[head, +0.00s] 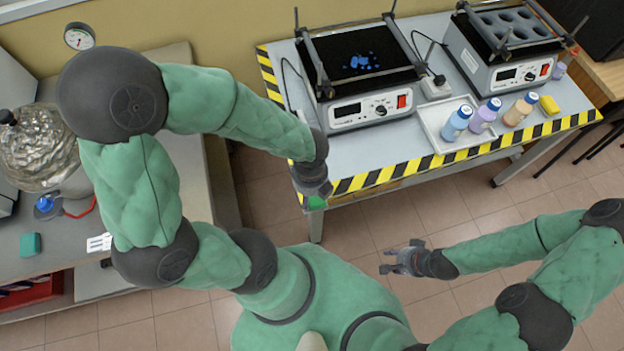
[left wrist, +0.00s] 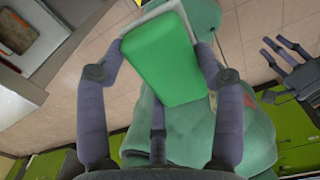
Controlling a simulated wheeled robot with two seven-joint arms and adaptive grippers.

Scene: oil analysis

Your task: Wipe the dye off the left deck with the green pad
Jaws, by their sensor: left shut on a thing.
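The left deck (head: 340,74) is the black top of a shaker on the table, with several blue dye spots (head: 362,62) near its middle. My left gripper (head: 314,192) is in front of the table's front edge, below and apart from that deck. It is shut on the green pad (left wrist: 162,65), which shows large between the fingers in the left wrist view. In the head view the pad (head: 318,201) is mostly hidden by the gripper. My right gripper (head: 400,261) is open and empty over the floor; it also shows in the left wrist view (left wrist: 292,65).
A second shaker (head: 503,49) with round holes stands to the right. A white tray (head: 437,137) with bottles and a yellow pad (head: 549,105) lie near the front edge. Black bars rise around the left deck. A side bench at left holds a silver vessel (head: 38,150) and a green block (head: 30,244).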

